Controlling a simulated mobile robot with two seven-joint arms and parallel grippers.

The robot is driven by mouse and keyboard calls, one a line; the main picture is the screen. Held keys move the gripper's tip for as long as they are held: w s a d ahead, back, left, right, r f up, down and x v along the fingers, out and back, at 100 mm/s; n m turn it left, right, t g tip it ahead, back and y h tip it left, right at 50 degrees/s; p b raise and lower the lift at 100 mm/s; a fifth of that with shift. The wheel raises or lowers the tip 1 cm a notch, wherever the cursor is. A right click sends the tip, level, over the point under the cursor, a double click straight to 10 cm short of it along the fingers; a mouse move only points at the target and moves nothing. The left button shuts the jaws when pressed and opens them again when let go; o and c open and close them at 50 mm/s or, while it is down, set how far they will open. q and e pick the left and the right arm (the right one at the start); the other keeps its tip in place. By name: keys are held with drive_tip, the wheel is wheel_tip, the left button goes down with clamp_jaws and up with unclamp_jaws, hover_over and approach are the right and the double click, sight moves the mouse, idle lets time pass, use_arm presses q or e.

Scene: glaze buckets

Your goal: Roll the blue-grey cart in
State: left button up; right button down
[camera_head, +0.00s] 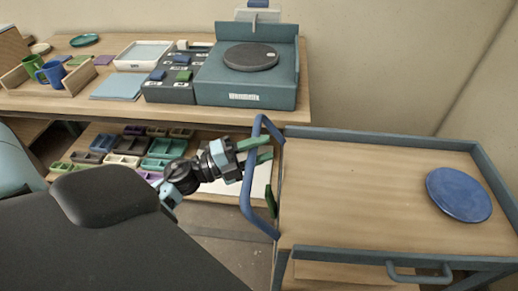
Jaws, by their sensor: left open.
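The blue-grey cart (365,141) stands at the right, with a wooden top inside a raised blue-grey rim. A blue bar handle (246,205) bows out from its left side. A second, smaller handle (418,276) is on its near side. My left gripper (268,147) is open at the upper part of the blue bar handle. Its teal-green fingers overlap the bar in the picture; I cannot tell whether the bar lies between them or whether they touch it. My right gripper is not in view.
A round blue plate (459,194) lies on the cart top. A wooden workbench (50,101) along the wall holds a teal scale-like device (245,82), mugs and trays. Its lower shelf holds several small coloured bins (125,144). Some floor (235,245) shows left of the cart.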

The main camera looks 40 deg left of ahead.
use_arm(q)
clamp_jaws()
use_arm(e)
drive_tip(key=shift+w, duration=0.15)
use_arm(q)
drive_tip(key=shift+d, duration=0.1)
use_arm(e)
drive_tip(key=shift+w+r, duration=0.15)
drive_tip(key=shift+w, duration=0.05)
